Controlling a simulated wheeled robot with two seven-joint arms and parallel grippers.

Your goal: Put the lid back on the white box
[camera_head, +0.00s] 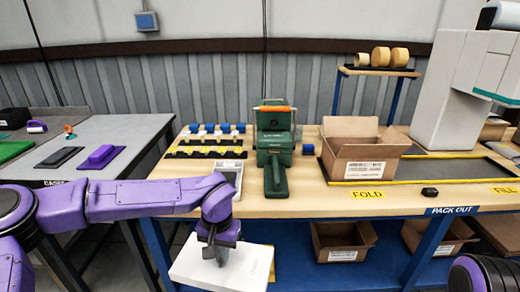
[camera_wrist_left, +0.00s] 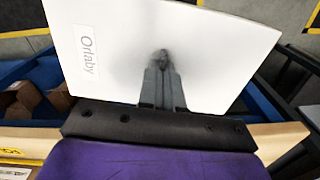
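A flat white piece (camera_head: 240,266) marked "Orlaby", which looks like the lid, is in front of the table's near edge at the bottom of the head view. It fills much of the left wrist view (camera_wrist_left: 215,50). My left gripper (camera_head: 216,252) points down onto it. Its fingers (camera_wrist_left: 162,65) are close together at a dark spot on the white face and seem shut on it; the exact grip point is hard to see. No separate white box can be made out. My right gripper is out of view.
Cartons (camera_head: 340,240) sit on the blue shelf below. A grey table (camera_head: 110,135) stands left.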

